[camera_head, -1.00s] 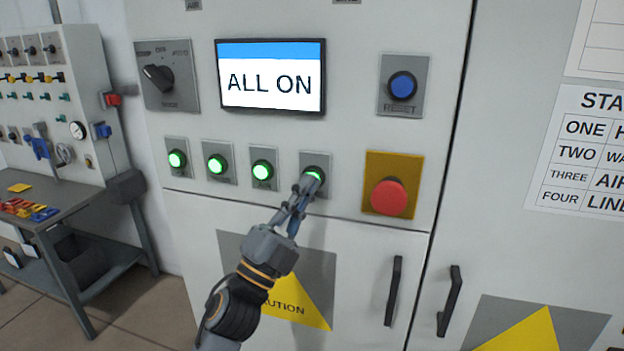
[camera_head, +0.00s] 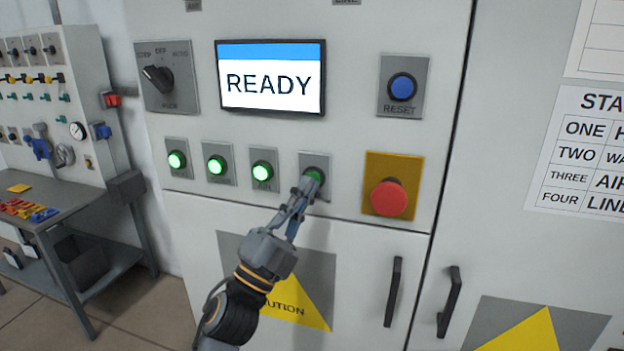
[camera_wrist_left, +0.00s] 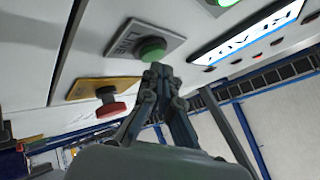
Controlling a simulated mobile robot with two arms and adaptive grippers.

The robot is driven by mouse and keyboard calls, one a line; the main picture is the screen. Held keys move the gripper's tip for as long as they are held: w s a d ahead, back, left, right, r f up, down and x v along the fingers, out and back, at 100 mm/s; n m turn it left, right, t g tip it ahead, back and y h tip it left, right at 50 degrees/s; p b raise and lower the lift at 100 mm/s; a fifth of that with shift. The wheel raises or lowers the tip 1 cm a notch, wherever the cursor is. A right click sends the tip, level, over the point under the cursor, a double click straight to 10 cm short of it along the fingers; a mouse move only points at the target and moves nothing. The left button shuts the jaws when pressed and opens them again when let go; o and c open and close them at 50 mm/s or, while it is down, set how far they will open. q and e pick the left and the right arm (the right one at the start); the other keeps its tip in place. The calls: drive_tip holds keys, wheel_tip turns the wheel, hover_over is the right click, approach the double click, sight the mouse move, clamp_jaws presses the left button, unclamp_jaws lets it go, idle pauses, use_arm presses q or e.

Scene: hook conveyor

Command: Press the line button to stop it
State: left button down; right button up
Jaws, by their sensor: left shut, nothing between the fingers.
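The line button (camera_head: 315,172) is the rightmost of the row of green buttons on the grey cabinet. It looks dark green and unlit, while the other green buttons (camera_head: 262,171) glow. In the wrist view the button (camera_wrist_left: 152,50) sits on a plate marked LINE. My left gripper (camera_head: 307,187) is shut and empty, its fingertips at the button's lower edge, partly covering it. In the wrist view the fingertips (camera_wrist_left: 158,70) are right by the button; I cannot tell whether they touch it. The screen (camera_head: 270,84) reads READY. My right gripper is not in view.
A red mushroom button (camera_head: 389,197) on a yellow plate is just right of the line button. A blue RESET button (camera_head: 402,86) and a selector switch (camera_head: 158,78) sit higher. Cabinet handles (camera_head: 393,291) stick out below. A workbench (camera_head: 70,197) stands at left.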

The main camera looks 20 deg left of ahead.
use_arm(q)
drive_tip(key=shift+s, duration=0.35)
drive_tip(key=s, duration=0.5)
drive_tip(key=shift+a, duration=0.1)
idle(0.7)
